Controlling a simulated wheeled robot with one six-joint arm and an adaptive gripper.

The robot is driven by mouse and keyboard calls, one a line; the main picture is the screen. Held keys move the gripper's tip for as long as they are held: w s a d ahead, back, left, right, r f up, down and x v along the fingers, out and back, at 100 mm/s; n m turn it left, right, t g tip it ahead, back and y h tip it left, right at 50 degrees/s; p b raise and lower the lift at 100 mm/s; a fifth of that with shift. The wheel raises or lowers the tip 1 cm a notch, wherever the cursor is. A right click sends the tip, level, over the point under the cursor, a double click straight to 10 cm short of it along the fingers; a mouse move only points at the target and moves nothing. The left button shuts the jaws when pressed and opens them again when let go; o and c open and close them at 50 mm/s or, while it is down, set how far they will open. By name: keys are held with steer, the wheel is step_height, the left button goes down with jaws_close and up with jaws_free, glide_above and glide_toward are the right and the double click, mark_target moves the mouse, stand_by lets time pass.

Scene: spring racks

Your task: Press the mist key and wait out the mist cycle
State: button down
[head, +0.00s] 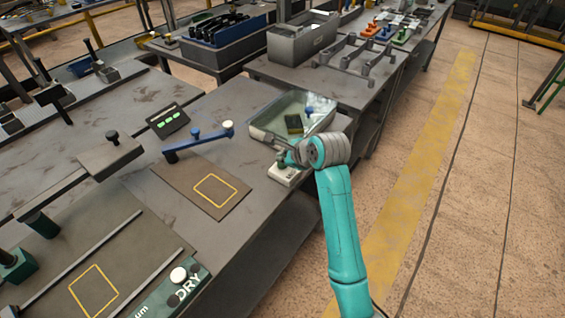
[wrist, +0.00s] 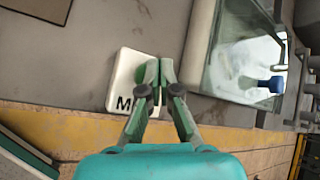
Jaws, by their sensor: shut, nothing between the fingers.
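The mist key is a small pale box (wrist: 128,80) on the table, with a dark letter "M" showing in the wrist view; the rest of its lettering is hidden by my fingers. In the head view the pale box (head: 286,176) sits at the table's right edge, in front of a glass-walled chamber (head: 262,128). My gripper (wrist: 154,72) is shut and empty, with its fingertips over the box. I cannot tell whether they touch the key. The chamber also shows in the wrist view (wrist: 208,75), with whitish haze inside. A dark block (head: 294,124) stands in it.
A lever with a blue arm (head: 198,138) and a display with green bars (head: 167,121) stand left of the chamber. A brown mat with a yellow outline (head: 202,188) lies nearer. A DRY panel (head: 178,290) is at the front. Open floor lies right.

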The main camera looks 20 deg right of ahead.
steer(key=shift+f, duration=0.55)
stand_by(0.4)
steer(key=shift+r, duration=0.15)
stand_by(0.3)
steer(key=shift+r, duration=0.9)
steer(key=shift+r, duration=0.1)
steer(key=shift+r, duration=2.4)
